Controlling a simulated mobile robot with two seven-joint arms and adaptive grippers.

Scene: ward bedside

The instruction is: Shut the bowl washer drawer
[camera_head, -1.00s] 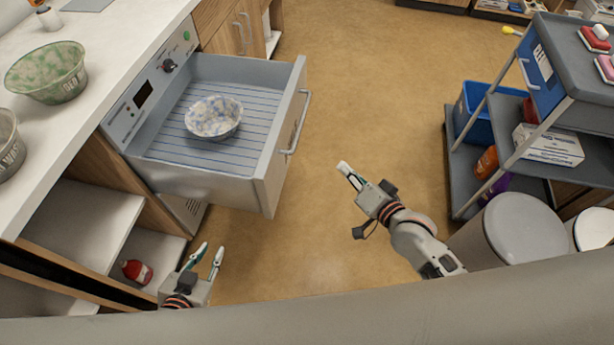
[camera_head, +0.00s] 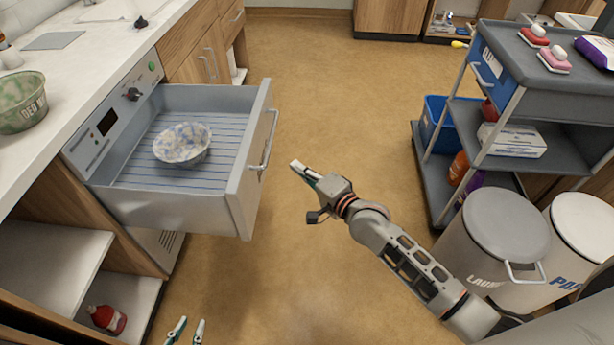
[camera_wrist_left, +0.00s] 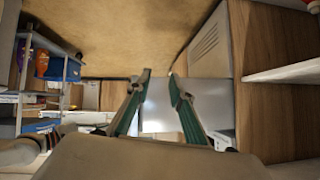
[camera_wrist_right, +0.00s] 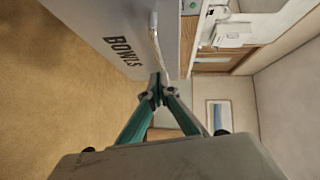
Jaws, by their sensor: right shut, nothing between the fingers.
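The bowl washer drawer (camera_head: 240,200) is pulled well out of the washer under the counter. Its inside shows a wire rack with one speckled blue and white bowl (camera_head: 182,145). A bar handle (camera_head: 266,140) is on its front. In the right wrist view the drawer front (camera_wrist_right: 110,30) reads BOWLS, with the handle (camera_wrist_right: 154,40) near my fingertips. My right gripper (camera_head: 296,167) is shut and empty, to the right of the handle and apart from it in the head view. My left gripper (camera_head: 188,328) is open and empty at the bottom edge, its fingers (camera_wrist_left: 159,85) apart in the left wrist view.
A grey cart (camera_head: 520,160) and lidded bins (camera_head: 507,225) stand on the right. A green bowl (camera_head: 22,102) is on the counter (camera_head: 95,80). Open shelves (camera_head: 50,260) with a red bottle (camera_head: 108,318) are at lower left. The floor (camera_head: 340,90) beyond the drawer is clear.

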